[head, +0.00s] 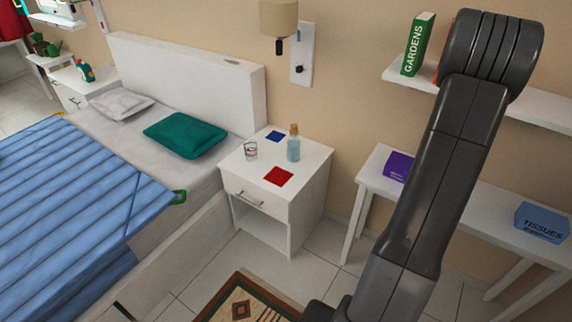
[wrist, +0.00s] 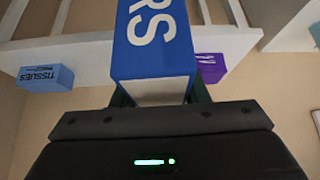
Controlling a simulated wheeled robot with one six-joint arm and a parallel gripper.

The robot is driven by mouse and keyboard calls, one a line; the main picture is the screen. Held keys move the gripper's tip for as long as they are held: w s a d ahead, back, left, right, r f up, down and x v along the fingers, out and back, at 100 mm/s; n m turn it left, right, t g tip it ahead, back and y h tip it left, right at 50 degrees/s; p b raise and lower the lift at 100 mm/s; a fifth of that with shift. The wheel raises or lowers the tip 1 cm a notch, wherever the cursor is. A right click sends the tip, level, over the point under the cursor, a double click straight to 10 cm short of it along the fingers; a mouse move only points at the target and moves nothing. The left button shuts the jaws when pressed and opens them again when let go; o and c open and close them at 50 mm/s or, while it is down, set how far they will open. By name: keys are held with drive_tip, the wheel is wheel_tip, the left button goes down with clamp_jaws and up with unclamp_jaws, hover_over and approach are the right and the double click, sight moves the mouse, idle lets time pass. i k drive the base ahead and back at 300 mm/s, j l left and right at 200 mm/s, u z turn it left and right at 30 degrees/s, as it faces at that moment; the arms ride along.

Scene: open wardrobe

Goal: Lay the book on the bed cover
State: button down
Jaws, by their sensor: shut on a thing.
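A blue book (wrist: 152,42) with the white letters "RS" showing fills the upper middle of the wrist view. My gripper (wrist: 160,95) is shut on its near end, with the dark green fingers at either side. In the head view my arm hides the gripper and the book. The blue quilted bed cover (head: 75,200) lies over the bed at the left of the head view, with a green clip or loop at its right corner. A green pillow (head: 185,135) and a pale pillow (head: 122,104) lie beyond it, on the bare mattress.
A white nightstand (head: 262,213) beside the bed holds a glass (head: 251,150), a bottle (head: 293,145), and red and blue squares. A green "GARDENS" book (head: 417,45) stands on the wall shelf (head: 395,76). Below are a purple box (head: 397,167) and a tissue box (head: 541,222).

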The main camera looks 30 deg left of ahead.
sight(49, 262)
drive_tip(key=u, duration=3)
drive_tip(key=i+j+u, duration=0.2)
drive_tip(key=i, duration=0.35)
drive_tip(key=i+j+u, duration=0.1)
drive_tip(key=i+u, duration=0.15)
drive_tip(key=i, duration=0.3)
drive_tip(key=i+j, duration=0.15)
drive_tip(key=i, duration=0.55)
